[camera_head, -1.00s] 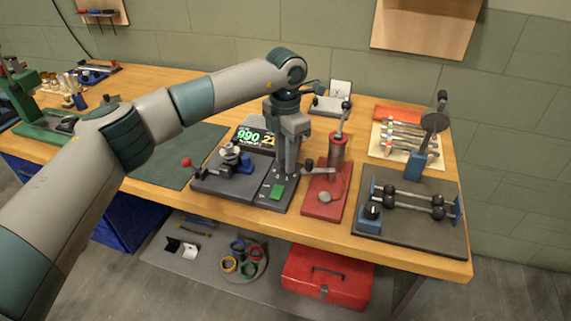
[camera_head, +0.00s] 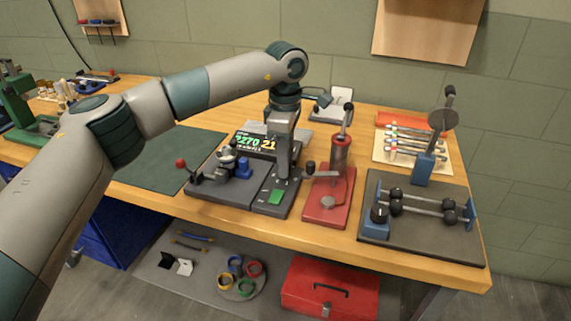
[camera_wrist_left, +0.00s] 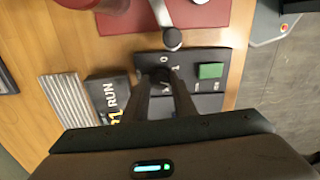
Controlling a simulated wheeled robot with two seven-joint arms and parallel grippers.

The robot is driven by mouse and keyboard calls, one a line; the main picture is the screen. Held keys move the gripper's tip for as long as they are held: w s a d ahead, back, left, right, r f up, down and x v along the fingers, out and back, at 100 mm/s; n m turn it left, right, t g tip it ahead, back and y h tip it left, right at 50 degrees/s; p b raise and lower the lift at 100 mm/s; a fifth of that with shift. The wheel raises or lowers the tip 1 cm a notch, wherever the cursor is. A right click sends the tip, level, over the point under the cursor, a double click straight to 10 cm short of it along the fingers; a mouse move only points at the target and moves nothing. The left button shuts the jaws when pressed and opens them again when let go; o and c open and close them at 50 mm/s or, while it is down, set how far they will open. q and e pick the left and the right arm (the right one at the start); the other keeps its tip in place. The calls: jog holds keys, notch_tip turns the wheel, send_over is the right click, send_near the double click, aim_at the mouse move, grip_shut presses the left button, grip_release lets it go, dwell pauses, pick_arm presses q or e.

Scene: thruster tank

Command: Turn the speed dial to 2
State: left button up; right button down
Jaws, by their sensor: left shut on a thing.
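The speed dial (camera_wrist_left: 159,73) is a small dark knob on the dark control panel, mostly hidden between my fingertips; its pointer cannot be made out. White marks, among them a 0 and a 1, show beside it in the left wrist view. My left gripper (camera_head: 282,177) points down at the panel and is shut on the dial; it also shows in the left wrist view (camera_wrist_left: 163,80). The display (camera_head: 255,143) behind the panel reads about 2270 in green and 21 in yellow. My right gripper is not in view.
A green button (camera_head: 276,196) sits on the panel close to the dial. A red press-like stand (camera_head: 328,205) is just right of it. A dark plate with bars (camera_head: 430,243) lies further right.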

pick_arm(q)
jog(key=shift+r+m, duration=0.1)
jog(key=shift+m, duration=0.2)
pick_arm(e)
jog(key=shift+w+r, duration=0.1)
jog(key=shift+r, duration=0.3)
pick_arm(q)
jog(key=o, duration=1)
jog(key=shift+o, duration=0.2)
jog(key=shift+r, duration=0.5)
notch_tip(320, 180, up, 16)
jog(key=shift+r+b, duration=0.15)
jog(key=shift+b, duration=0.3)
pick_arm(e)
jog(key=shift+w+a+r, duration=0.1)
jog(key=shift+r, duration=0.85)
pick_arm(q)
jog(key=shift+r, duration=0.1)
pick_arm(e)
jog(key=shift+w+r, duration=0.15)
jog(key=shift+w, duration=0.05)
